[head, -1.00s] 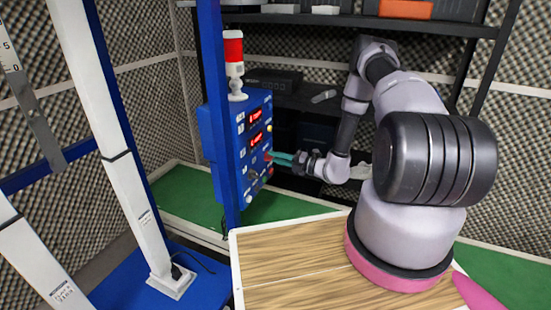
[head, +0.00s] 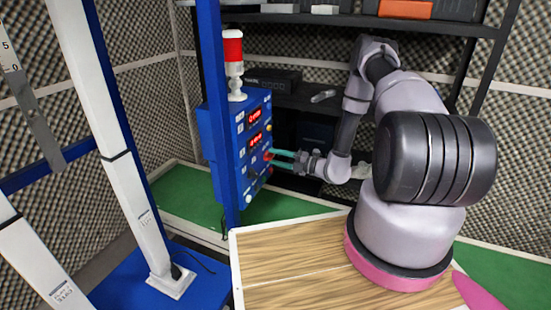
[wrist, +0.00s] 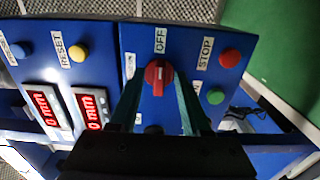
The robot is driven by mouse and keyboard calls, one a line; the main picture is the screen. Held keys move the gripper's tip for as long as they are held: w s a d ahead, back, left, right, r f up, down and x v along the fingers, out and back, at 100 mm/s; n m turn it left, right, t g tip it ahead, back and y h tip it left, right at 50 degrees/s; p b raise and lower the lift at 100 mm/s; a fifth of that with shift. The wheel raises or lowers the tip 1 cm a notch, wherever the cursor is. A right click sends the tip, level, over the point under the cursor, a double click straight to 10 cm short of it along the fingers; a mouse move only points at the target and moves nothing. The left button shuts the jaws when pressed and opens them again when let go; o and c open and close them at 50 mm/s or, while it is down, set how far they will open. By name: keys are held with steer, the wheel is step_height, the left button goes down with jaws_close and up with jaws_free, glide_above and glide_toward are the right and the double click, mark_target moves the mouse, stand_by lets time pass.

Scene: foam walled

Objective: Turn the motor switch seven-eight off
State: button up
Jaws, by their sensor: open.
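The blue control panel (head: 254,135) stands left of my arm in the head view. In the wrist view, a red rotary switch (wrist: 158,76) sits on this panel (wrist: 185,45), with an OFF label (wrist: 160,40) above it. A smaller label at its left is too blurred to read. My gripper (wrist: 157,88) is open, with one teal finger on each side of the red switch. I cannot tell whether the fingers touch it. In the head view my gripper (head: 271,156) reaches the panel from the right. No number seven-eight is legible.
Near the switch are a red STOP button (wrist: 229,57), a green button (wrist: 215,96), a yellow RESET button (wrist: 77,54) and red displays (wrist: 92,108). A red-and-white signal lamp (head: 234,65) stands on the panel. A blue post (head: 216,120) stands in front of it.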

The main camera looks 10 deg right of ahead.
steer(key=v, duration=1)
steer(key=shift+s+d, duration=0.15)
steer(key=shift+d, duration=0.05)
steer(key=s+a+r+n+g+h, duration=0.1)
steer(key=s+a+r+n+g, duration=0.1)
steer(key=r+n+g, duration=0.4)
steer(key=s+a+r+n+g, duration=0.1)
steer(key=s+a+r+n, duration=0.15)
steer(key=r+n, duration=0.65)
steer(key=s+a+r+n+g+h, duration=0.15)
steer(key=r+n+g, duration=0.3)
steer(key=r, duration=0.55)
steer(key=s+d+r+n+t+h, duration=0.3)
steer(key=s+r+n+t+h, duration=0.5)
steer(key=s+r+n, duration=1)
step_height(320, 180, up, 4)
steer(key=shift+f+n+h, duration=0.2)
steer(key=shift+n+h, duration=0.75)
steer(key=shift+h, duration=0.1)
steer(key=shift+a, duration=0.1)
